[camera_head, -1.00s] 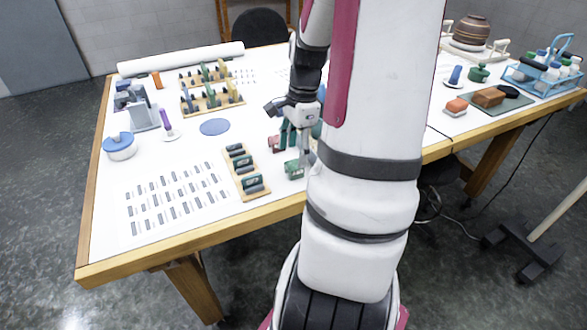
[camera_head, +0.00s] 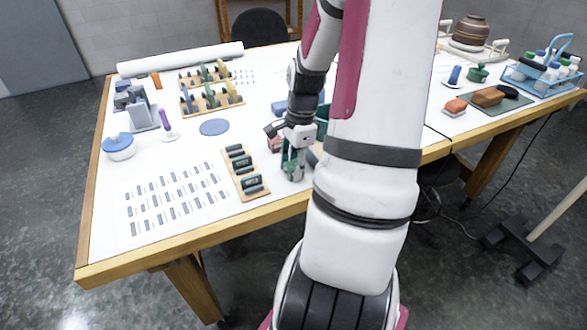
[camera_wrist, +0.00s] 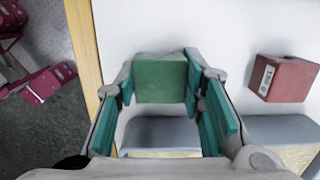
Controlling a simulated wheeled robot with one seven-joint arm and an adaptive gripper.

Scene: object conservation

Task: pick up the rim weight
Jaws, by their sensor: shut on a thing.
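The rim weight appears to be a green block (camera_wrist: 160,80), seen between my fingers in the wrist view. My gripper (camera_wrist: 161,74) is shut on it, with a teal pad against each side. In the head view my gripper (camera_head: 293,172) points down near the table's front edge, right of the wooden rack. The fingers mostly hide the block there. I cannot tell whether it touches the table.
A red labelled block (camera_wrist: 287,78) stands right of the green one. A grey rounded piece (camera_wrist: 270,129) lies near my fingers. The wooden rack (camera_head: 241,171) holds dark pieces. A blue disc (camera_head: 214,127) lies behind it. The table's front edge is close.

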